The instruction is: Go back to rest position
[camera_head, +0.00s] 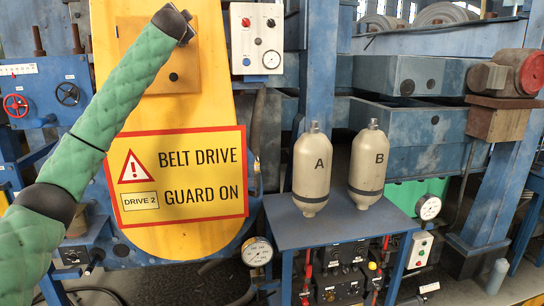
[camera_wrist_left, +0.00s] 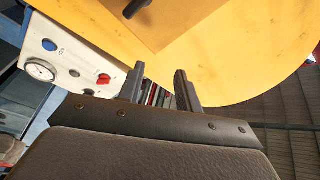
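My left arm comes in from the left in a green quilted sleeve and reaches up across the yellow belt drive guard. Its dark gripper (camera_head: 176,24) is at the top of the guard, beside the white control box; its fingers are too small to judge there. In the left wrist view the two fingers of the left gripper (camera_wrist_left: 159,86) stand apart with nothing between them. The yellow guard (camera_wrist_left: 225,60) fills the upper part of that view. My right arm and gripper are not in view.
A white control box (camera_head: 257,38) is right of my left gripper. Bottles A (camera_head: 312,172) and B (camera_head: 369,168) stand upright on a blue stand (camera_head: 340,228). The yellow guard (camera_head: 185,240) bears a warning sign (camera_head: 178,175). Machinery and a blue column (camera_head: 319,70) are close behind.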

